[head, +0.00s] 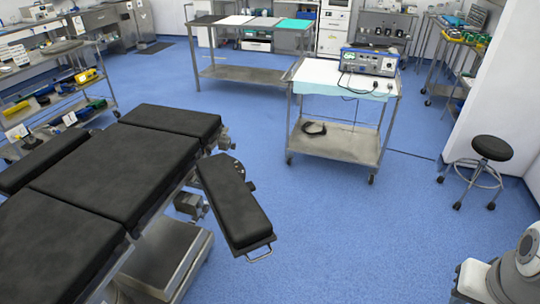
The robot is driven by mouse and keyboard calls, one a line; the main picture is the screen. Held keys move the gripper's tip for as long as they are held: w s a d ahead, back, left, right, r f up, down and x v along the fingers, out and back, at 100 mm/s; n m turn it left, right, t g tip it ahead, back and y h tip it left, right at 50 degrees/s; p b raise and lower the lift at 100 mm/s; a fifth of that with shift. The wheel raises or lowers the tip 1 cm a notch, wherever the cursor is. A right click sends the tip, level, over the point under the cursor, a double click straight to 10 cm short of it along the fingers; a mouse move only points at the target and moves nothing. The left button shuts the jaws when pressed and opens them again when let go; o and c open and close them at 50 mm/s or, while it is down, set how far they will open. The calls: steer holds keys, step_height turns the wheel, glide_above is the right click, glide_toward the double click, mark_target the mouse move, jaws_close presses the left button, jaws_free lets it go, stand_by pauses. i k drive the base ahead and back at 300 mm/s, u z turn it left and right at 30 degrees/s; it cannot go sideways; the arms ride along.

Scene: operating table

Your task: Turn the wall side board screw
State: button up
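The operating table has black pads (120,165) and stands at the left. A black side board (235,203) with a metal end handle juts out from its right side, on the side of the white wall at the right, and is angled away from the table. A metal joint (226,142) with a knob-like part shows near the board's far end. A small dark knob (251,186) sits at the board's right edge. I cannot tell which of these is the screw. Part of my arm shows at the lower right, away from the table. My gripper is not in view.
A steel trolley (338,145) with a device (369,61) on top stands beyond the board. A black stool (491,148) is near the white wall (505,90). A loaded shelf cart (60,95) is at far left. Blue floor (320,235) is clear right of the board.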

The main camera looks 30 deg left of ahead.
mark_target(205, 208)
steer(key=u, duration=2)
steer(key=i, duration=1)
steer(key=u, duration=2.7)
steer(key=k, duration=1.95)
steer(key=u, duration=0.05)
